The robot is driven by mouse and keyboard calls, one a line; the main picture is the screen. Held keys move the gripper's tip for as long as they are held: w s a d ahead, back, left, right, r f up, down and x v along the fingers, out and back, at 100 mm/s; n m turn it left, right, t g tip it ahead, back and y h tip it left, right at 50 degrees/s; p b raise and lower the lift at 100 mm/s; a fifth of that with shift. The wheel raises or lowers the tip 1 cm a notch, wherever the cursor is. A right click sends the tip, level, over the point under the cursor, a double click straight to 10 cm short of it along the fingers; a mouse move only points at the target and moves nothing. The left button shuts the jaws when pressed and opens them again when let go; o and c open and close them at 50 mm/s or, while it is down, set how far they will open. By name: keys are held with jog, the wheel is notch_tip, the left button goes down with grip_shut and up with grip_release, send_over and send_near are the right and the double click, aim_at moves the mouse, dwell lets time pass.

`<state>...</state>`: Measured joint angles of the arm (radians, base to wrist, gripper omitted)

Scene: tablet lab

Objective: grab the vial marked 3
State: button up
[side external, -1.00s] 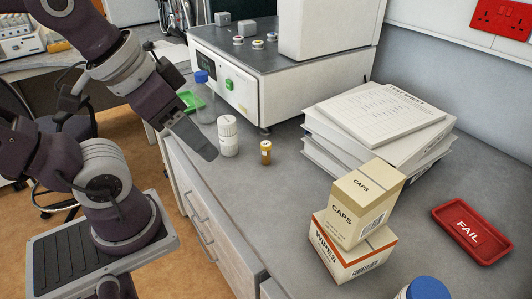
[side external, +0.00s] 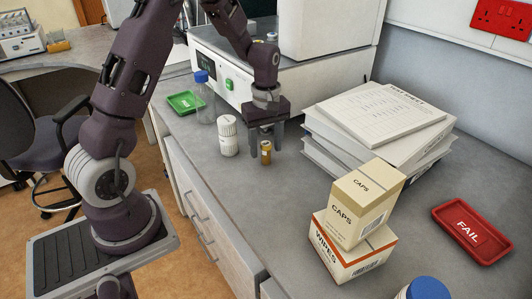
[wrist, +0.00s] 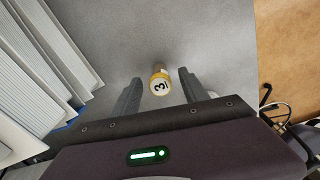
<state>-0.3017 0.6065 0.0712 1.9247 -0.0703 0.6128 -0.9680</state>
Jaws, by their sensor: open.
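The vial marked 3 is a small amber vial (side external: 266,153) standing upright on the grey bench. In the wrist view its top (wrist: 160,84) shows a black 3 on a white disc with a yellow rim. My gripper (side external: 265,151) is open and points down over the vial. In the wrist view the two fingers of my gripper (wrist: 159,89) lie left and right of the vial, with a gap on each side. In the side external view the fingers partly hide the vial's upper part.
A white bottle (side external: 228,136) stands just left of the vial, with a blue-capped clear bottle (side external: 206,104) and green tray (side external: 185,102) behind. White binders (side external: 385,125) lie to the right. A CAPS box (side external: 364,199) sits on a WIPES box (side external: 352,250). A red FAIL tray (side external: 471,235) lies farther right.

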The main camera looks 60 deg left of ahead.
notch_tip(320, 180, down, 3)
jog(key=shift+r, duration=0.15)
grip_shut()
jog(key=shift+r, duration=0.1)
